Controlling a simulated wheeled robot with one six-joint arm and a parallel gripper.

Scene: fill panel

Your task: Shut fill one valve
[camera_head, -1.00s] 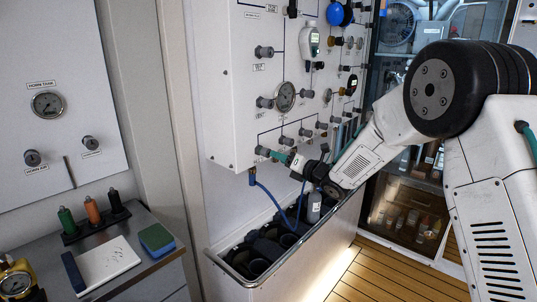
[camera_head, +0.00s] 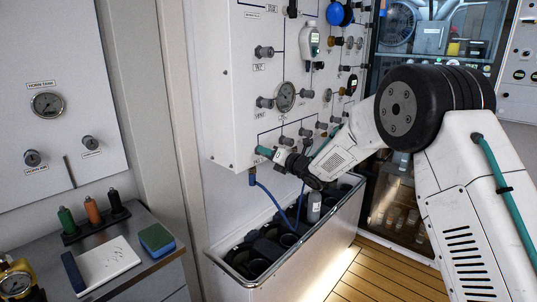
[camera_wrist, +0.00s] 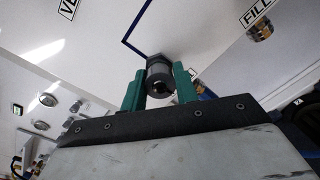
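The valve knob (camera_wrist: 159,76) is a dark grey cylinder on the white panel, seen nearly end-on in the wrist view. My gripper (camera_wrist: 158,88) has one teal finger on each side of it, with the knob between them. Firm contact on both sides is not clear. In the head view my gripper (camera_head: 265,152) is at the lower left of the fill panel (camera_head: 232,105), and its teal fingers mostly hide this knob. A partly cut-off "FILL" label (camera_wrist: 256,12) is to the knob's upper right in the wrist view.
Several other grey knobs and a gauge (camera_head: 284,96) sit close by on the panel. A blue hose (camera_head: 270,196) hangs below into a metal bin (camera_head: 222,262) of dark cylinders. A counter (camera_head: 150,270) with a sponge (camera_head: 157,240) stands at lower left.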

